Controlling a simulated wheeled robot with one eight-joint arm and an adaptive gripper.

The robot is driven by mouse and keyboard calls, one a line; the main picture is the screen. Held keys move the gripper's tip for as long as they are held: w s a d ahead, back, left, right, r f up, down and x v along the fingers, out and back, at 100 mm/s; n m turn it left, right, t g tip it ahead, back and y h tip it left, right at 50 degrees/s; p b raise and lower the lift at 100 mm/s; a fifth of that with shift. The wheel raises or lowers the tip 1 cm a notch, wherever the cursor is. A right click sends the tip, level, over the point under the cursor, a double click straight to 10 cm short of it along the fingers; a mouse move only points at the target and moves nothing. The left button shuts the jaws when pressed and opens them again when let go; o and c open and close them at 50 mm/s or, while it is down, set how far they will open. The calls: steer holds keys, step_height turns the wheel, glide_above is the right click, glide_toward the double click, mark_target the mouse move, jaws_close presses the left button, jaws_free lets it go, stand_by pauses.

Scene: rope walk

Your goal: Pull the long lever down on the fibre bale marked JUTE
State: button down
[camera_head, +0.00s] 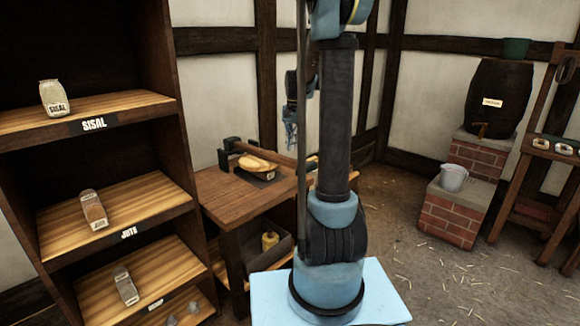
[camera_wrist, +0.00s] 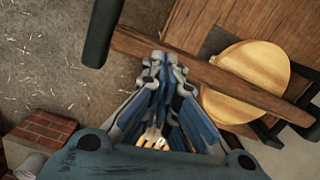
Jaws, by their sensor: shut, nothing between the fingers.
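A long dark brown lever (camera_head: 265,153) runs from a black bracket (camera_head: 228,152) over a pale yellow bale (camera_head: 256,163) on the wooden bench. A dark label (camera_head: 268,176) on the bale's front is too small to read. In the wrist view the lever (camera_wrist: 212,74) crosses the round yellow bale (camera_wrist: 250,65), and its free end sticks out past the bench edge. My gripper (camera_head: 290,143) is shut and empty near the free end. In the wrist view my gripper's fingertips (camera_wrist: 166,62) overlap the lever's near edge; contact cannot be told. My arm hides part of the lever in the head view.
A shelf unit on the left has boards marked SISAL (camera_head: 93,124) and JUTE (camera_head: 129,233), with a small item on each. A barrel (camera_head: 497,98) and a bucket (camera_head: 453,178) stand on brick steps at right. Straw-strewn floor between is open.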

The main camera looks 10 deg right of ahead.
mark_target(291, 160)
steer(key=shift+s+a+f, duration=0.1)
steer(key=shift+f, duration=1.2)
steer(key=shift+s+a+f, duration=0.1)
steer(key=shift+f, duration=1.2)
